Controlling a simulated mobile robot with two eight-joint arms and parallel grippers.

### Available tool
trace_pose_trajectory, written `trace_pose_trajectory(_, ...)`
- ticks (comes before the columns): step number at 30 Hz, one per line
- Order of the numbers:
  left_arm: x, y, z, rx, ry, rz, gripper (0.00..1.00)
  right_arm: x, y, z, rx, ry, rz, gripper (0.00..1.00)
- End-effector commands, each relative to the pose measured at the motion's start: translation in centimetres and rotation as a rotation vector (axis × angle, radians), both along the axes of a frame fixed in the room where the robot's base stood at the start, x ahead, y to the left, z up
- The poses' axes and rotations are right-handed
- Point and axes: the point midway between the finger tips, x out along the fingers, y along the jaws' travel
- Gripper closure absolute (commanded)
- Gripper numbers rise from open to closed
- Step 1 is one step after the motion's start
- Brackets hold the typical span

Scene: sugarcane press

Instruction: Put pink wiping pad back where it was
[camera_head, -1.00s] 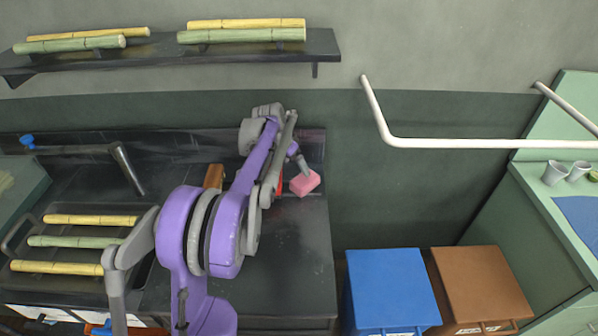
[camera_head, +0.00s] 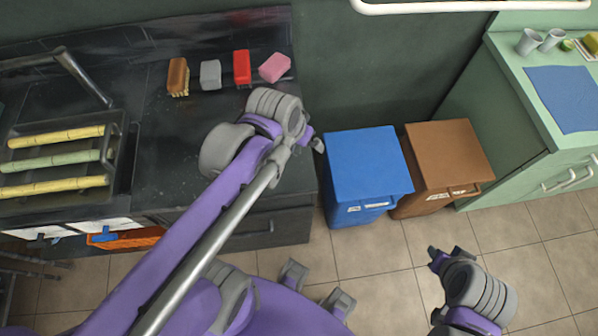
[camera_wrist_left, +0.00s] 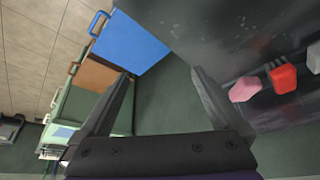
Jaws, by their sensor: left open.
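The pink wiping pad (camera_head: 274,67) lies on the dark counter near its right edge, turned at an angle, at the right end of a row of pads. It also shows in the left wrist view (camera_wrist_left: 246,89), beyond the fingers and clear of them. My left gripper (camera_head: 318,145) is in front of and below the pad in the head view, over the counter's right edge. In the left wrist view its fingers (camera_wrist_left: 157,82) are spread with nothing between them. My right gripper (camera_head: 435,258) is at the lower right over the floor; its jaws are too small to judge.
A red pad (camera_head: 242,67), a grey pad (camera_head: 210,75) and a brown brush (camera_head: 178,77) stand left of the pink pad. A blue bin (camera_head: 368,170) and a brown bin (camera_head: 447,160) stand right of the counter. A tray (camera_head: 118,160) holds cane pieces at the left.

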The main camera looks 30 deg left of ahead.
Motion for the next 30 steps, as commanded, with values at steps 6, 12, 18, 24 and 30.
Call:
trace_pose_trajectory(6, -5.9, -3.0, -3.3, -0.01, -0.031, 0.005, 0.0, 0.0, 0.0, 0.0, 0.0, 0.0, 0.0, 0.68)
trace_pose_trajectory(12, -6.9, -3.4, -4.0, -0.013, -0.04, 0.012, 0.0, 0.0, 0.0, 0.0, 0.0, 0.0, 0.0, 0.68)
trace_pose_trajectory(18, -6.9, -3.4, -4.0, -0.012, -0.039, 0.012, 0.0, 0.0, 0.0, 0.0, 0.0, 0.0, 0.0, 0.68)
trace_pose_trajectory(24, -6.9, -3.4, -4.0, -0.012, -0.039, 0.012, 0.0, 0.0, 0.0, 0.0, 0.0, 0.0, 0.0, 0.68)
trace_pose_trajectory(30, -6.9, -3.4, -4.0, -0.012, -0.039, 0.012, 0.25, 0.0, 0.0, 0.0, 0.0, 0.0, 0.0, 0.68)
